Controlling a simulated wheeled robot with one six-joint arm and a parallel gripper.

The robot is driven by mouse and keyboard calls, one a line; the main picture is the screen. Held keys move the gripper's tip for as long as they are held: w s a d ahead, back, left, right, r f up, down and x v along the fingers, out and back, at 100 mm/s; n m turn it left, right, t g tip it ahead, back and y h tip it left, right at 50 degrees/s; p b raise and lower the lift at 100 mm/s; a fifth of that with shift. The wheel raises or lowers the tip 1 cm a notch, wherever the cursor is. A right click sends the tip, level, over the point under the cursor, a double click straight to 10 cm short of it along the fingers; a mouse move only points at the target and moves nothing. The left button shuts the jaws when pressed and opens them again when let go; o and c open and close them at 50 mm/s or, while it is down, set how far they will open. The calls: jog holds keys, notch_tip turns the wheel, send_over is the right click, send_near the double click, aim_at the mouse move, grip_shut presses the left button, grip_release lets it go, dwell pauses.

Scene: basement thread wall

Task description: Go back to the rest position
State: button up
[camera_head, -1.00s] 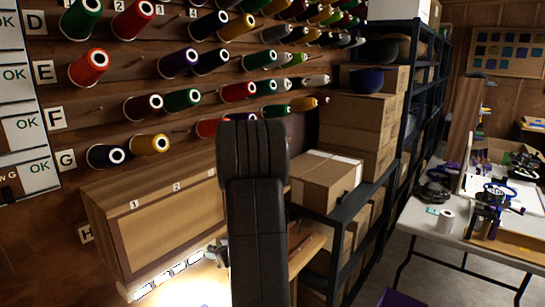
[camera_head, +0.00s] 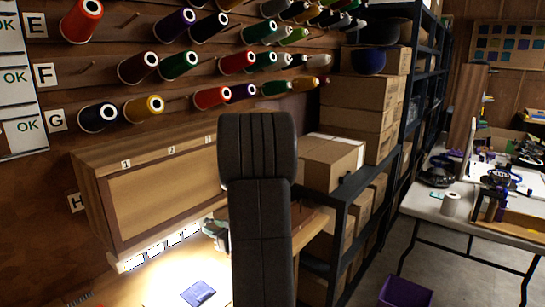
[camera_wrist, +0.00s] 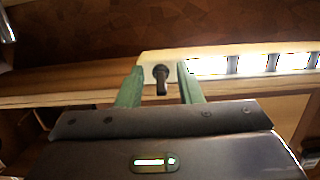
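My gripper (camera_wrist: 160,85) shows in the wrist view with its two green fingers apart and nothing visible between them. Beyond the fingers is a pale panel with a dark knob, beside a bright light strip (camera_wrist: 255,65). In the head view my black arm stands upright in the middle and hides part of the bench. A small part of my gripper (camera_head: 216,238) shows just left of the arm, below the wooden cabinet (camera_head: 165,190), near the right end of the light strip.
Thread cones (camera_head: 143,108) sit on pegs along the wall. A blue-purple item (camera_head: 198,293) lies on the lit bench. A dark shelf (camera_head: 345,195) with cardboard boxes (camera_head: 330,165) stands right of my arm. A white table (camera_head: 470,212) and purple bin (camera_head: 405,291) are at right.

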jog(key=shift+t+y+b, duration=0.3)
jog(key=shift+b, duration=0.15)
jog(key=shift+d+f, duration=0.1)
